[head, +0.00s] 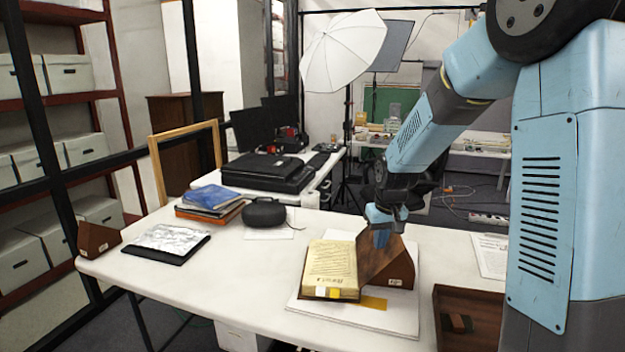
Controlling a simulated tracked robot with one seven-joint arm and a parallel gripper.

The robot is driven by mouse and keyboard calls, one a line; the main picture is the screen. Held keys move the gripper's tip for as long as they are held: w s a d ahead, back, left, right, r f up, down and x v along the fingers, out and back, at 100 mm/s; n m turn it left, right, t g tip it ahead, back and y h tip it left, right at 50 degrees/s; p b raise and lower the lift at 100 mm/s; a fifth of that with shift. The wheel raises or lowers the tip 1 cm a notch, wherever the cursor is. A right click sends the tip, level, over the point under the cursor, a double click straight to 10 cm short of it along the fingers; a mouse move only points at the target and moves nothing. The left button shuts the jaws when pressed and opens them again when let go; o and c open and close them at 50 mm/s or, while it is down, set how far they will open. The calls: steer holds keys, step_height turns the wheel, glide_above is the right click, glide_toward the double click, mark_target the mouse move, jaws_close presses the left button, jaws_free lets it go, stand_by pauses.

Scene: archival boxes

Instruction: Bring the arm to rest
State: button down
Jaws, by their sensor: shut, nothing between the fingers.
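My arm (420,130) reaches in from the right and bends down over the white table. My gripper (380,238) points down at the brown wooden house-shaped block (396,268), in front of its upper left part in the picture. I cannot tell whether it touches the block. The fingertips are small and partly lost against the wood, with nothing seen held between them. A yellowed book or stack of pages (331,266) lies against the left of the block. Both rest on a white board (398,322).
A wooden tray (443,318) stands at the table's right front, beside a paper sheet (489,254). A black round device (265,212), stacked books (212,199), a foil sheet (168,239) and another wooden block (97,239) lie left. The table's front middle (230,270) is clear.

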steer(key=shift+r, duration=0.15)
steer(key=s+d+r+m+t, duration=0.1)
steer(key=s+d+r+t, duration=0.15)
steer(key=s+r, duration=0.95)
steer(key=s+d+r, duration=0.1)
steer(key=s+r, duration=0.1)
steer(key=s, duration=0.6)
steer(key=s+d+r+m, duration=0.1)
steer(key=s+d+r, duration=0.1)
steer(key=s, duration=0.6)
steer(key=shift+s+r+t, duration=0.35)
steer(key=shift+r+t, duration=0.1)
steer(key=shift+r, duration=0.05)
steer(key=shift+d, duration=0.2)
stand_by(0.5)
